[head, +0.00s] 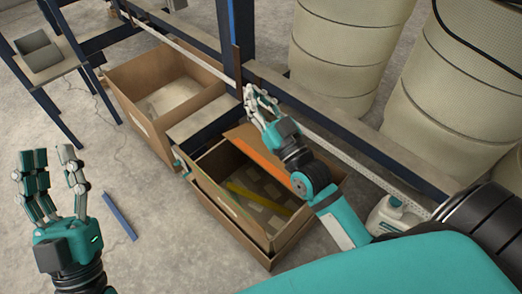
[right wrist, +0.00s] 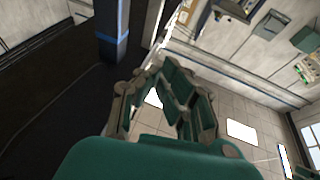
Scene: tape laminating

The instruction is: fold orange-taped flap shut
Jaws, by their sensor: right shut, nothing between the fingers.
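An open cardboard box (head: 271,243) stands on the floor in the middle of the head view. Its far flap (head: 243,133) stands raised and carries a strip of orange tape (head: 262,158). A yellow strip (head: 257,198) shows at the box opening. My right gripper (head: 262,98) is above and behind the orange-taped flap, shut and empty; its fingers also show in the right wrist view (right wrist: 163,85). My right forearm hides part of the box's right side. My left gripper (head: 52,165) is open and empty, well to the left of the box.
A second open cardboard box (head: 146,124) stands behind to the left. A dark metal frame (head: 235,40) and a perforated rail (head: 350,158) run behind the box. Large beige cylinders (head: 345,45) stand at the back right. A blue bar (head: 119,216) lies on clear floor.

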